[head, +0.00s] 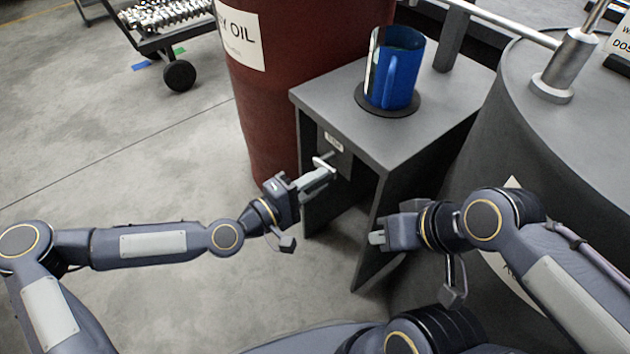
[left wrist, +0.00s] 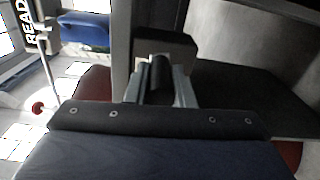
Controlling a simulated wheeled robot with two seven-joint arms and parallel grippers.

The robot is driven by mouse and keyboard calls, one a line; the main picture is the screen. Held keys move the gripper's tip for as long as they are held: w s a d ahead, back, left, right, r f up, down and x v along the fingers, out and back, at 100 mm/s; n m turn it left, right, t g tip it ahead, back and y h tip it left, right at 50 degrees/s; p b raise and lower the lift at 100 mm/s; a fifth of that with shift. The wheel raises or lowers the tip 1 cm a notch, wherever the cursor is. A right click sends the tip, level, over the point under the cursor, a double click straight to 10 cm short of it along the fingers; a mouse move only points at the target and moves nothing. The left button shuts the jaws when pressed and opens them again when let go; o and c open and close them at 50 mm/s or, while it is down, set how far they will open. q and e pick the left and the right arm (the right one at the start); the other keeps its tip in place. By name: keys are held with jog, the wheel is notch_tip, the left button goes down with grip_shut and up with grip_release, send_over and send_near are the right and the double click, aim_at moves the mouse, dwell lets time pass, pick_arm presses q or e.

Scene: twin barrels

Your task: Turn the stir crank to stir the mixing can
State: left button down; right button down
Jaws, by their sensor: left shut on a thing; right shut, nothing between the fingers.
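The blue mixing can (head: 402,72), with a handle on its side, stands upright on a dark round pad on top of the grey stand (head: 330,88). The stir crank (head: 322,162) is a small metal piece on the stand's front, below a small label. My left gripper (head: 322,177) is at the crank and shut on it. In the left wrist view the left gripper's fingers (left wrist: 163,88) close around a dark crank grip (left wrist: 160,72); the fingers partly hide the crank. My right gripper (head: 377,239) is shut and empty, in front of the stand's right leg.
A dark red barrel (head: 265,110) stands left of and behind the stand. A large grey barrel (head: 540,130) with a metal pipe fitting (head: 565,65) is close on the right, behind my right arm. A wheeled cart (head: 165,45) is at the back left. The floor on the left is clear.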

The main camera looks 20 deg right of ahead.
pick_arm(q)
jog(key=c, duration=1.3)
grip_release()
jog(key=shift+o, duration=0.2)
jog(key=p+v, duration=0.1)
jog(key=v, duration=0.7)
jog(key=shift+d, duration=0.1)
